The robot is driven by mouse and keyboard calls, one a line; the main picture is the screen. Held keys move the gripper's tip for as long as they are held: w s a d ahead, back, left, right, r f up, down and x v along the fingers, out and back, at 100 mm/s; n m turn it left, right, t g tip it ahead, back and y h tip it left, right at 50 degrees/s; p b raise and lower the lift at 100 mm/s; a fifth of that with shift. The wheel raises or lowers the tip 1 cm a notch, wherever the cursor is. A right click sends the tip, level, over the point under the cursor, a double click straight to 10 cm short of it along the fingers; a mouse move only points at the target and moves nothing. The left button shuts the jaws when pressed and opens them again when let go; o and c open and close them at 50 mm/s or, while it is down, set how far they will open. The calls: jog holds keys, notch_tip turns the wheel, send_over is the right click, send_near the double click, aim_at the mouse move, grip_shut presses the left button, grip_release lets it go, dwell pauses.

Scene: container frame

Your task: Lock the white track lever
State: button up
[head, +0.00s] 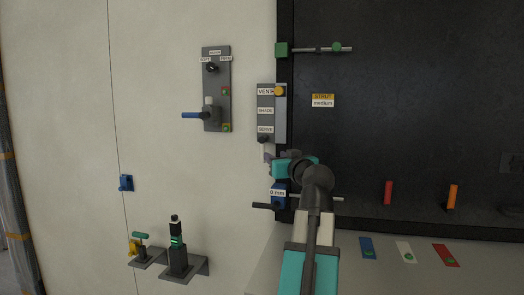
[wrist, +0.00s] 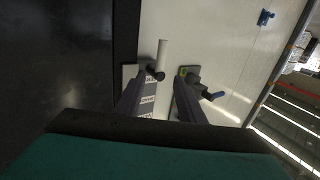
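The white lever (wrist: 162,54) hangs from a dark pivot (wrist: 155,74) at the lower end of a grey panel with white labels. In the head view the lever (head: 266,152) shows as a small white piece below that panel (head: 281,125), partly hidden by my gripper. My gripper (wrist: 159,80) is open, with its two dark fingers apart. In the wrist view, the lever's pivot appears between the fingertips and the lever extends beyond them. I see no contact; the depth gap is unclear. In the head view my gripper (head: 271,158) is just right of the lever.
A second grey panel (head: 217,70) with a blue lever (head: 193,115) is to the left. Shelves with tools (head: 180,268) are lower left. A black board (head: 420,100) fills the right.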

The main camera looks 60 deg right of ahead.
aim_at(264, 150)
jog(key=shift+w, duration=0.1)
dwell(0.3)
jog(key=p+x, duration=0.4)
jog(key=x, duration=0.8)
jog(key=shift+p, duration=0.3)
jog(key=shift+x, duration=0.9)
jog(key=shift+f, duration=0.1)
jog(key=shift+c, duration=0.2)
grip_shut()
jog(key=shift+a+f, duration=0.1)
jog(key=shift+a, duration=0.05)
